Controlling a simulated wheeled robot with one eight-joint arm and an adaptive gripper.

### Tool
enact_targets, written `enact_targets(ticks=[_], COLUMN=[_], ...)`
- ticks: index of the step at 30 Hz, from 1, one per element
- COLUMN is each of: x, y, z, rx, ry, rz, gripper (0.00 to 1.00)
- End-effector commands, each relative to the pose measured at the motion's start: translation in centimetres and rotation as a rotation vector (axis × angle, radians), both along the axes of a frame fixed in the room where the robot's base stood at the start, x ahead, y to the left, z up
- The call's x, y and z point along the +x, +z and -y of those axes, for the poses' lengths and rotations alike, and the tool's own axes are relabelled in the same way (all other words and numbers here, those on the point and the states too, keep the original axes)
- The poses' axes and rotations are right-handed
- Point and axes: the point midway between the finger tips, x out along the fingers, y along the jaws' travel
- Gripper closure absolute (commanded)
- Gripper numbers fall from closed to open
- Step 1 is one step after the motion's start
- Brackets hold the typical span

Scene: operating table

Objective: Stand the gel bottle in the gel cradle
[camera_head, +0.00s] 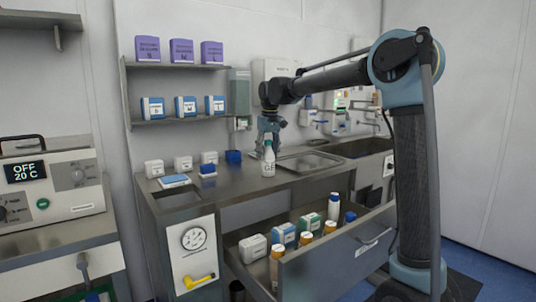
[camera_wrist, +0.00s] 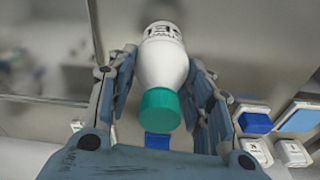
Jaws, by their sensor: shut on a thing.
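The gel bottle (camera_head: 268,162) is white with dark lettering and a green cap; it stands upright in the head view, at the counter's front right part. In the wrist view the bottle (camera_wrist: 163,58) lies between both fingers, with its green cap (camera_wrist: 160,109) towards me. My gripper (camera_head: 268,138) is shut on the bottle from above; it also shows in the wrist view (camera_wrist: 162,75). I cannot tell whether the bottle's base touches the counter. Two blue holders stand on the counter left of the bottle, one farther back (camera_head: 233,157) and one nearer (camera_head: 207,169); I cannot tell which is the gel cradle.
A steel tray or basin (camera_head: 308,161) lies right of the bottle. White boxes (camera_head: 183,163) and a blue-and-white pad (camera_head: 174,181) are at the counter's left. An open drawer (camera_head: 335,250) with several bottles and boxes juts out below. A dispenser (camera_head: 239,92) hangs behind on the wall.

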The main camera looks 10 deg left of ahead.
Motion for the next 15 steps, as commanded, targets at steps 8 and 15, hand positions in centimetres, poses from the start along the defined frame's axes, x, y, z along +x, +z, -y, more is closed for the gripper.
enact_targets(ticks=[8,15], x=[0.03,0.05], y=[-0.11,-0.1], z=[0.0,0.02], rx=[0.0,0.0], ry=[0.0,-0.001], rz=[0.0,0.0], gripper=[0.47,0.33])
